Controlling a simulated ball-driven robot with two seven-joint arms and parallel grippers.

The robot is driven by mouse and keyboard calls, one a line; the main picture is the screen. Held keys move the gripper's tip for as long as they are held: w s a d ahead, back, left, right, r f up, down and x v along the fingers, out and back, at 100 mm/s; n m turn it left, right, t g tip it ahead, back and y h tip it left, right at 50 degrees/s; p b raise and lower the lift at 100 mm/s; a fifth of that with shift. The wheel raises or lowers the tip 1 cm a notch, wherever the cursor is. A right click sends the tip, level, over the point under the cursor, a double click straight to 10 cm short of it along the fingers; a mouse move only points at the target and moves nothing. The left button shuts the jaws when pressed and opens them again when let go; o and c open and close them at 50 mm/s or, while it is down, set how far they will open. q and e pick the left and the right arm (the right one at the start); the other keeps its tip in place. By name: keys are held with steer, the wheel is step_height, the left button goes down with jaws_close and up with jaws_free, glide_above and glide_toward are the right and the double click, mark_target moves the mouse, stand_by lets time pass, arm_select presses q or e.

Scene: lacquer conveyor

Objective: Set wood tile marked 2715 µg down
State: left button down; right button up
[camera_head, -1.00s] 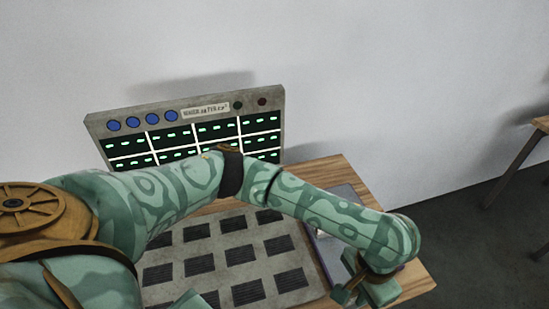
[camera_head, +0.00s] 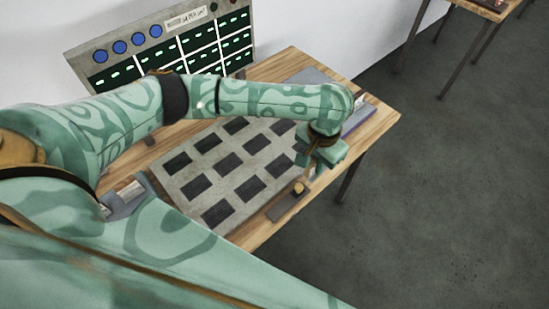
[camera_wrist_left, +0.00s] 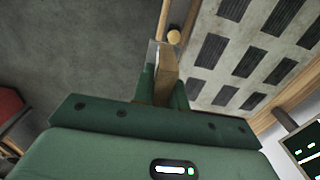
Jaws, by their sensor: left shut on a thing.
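My left gripper (camera_head: 318,160) is over the right edge of a grey board (camera_head: 236,133) with rows of dark ribbed pads. In the left wrist view, the gripper (camera_wrist_left: 164,88) is shut on a wood tile (camera_wrist_left: 167,66), seen nearly edge-on between the fingers. Its marking cannot be read. In the head view the tile is hidden by the gripper. The board's pads look bare where they show; part of the board is behind my arm. My right gripper is not in view.
A panel (camera_head: 167,27) with blue buttons and green-lit displays stands behind the board. A grey tray (camera_head: 357,117) is at the right end. Another table (camera_head: 497,8) stands far right.

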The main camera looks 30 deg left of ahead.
arm_select(q)
steer(key=w+a+f+b, duration=0.1)
steer(key=a+f, duration=0.1)
steer(key=a, duration=0.1)
steer(key=w+a+f+b, duration=0.1)
steer(key=a+f+b, duration=0.1)
steer(key=a+f, duration=0.1)
steer(key=w+a+f+b, duration=0.2)
steer(key=a, duration=0.2)
steer(key=shift+a+f, duration=0.15)
steer(key=shift+f, duration=0.25)
steer(key=shift+a+f, duration=0.15)
steer(key=shift+f, duration=0.1)
steer(key=f+b, duration=0.1)
steer(key=f, duration=0.1)
steer(key=a+f+b, duration=0.1)
steer(key=f+b, duration=0.1)
steer(key=shift+w+a+f, duration=0.15)
steer(key=shift+w+f, duration=0.05)
steer(key=shift+f, duration=0.1)
steer(key=shift+r, duration=0.2)
steer(key=shift+f, duration=0.15)
steer(key=c, duration=1.4)
jaws_free()
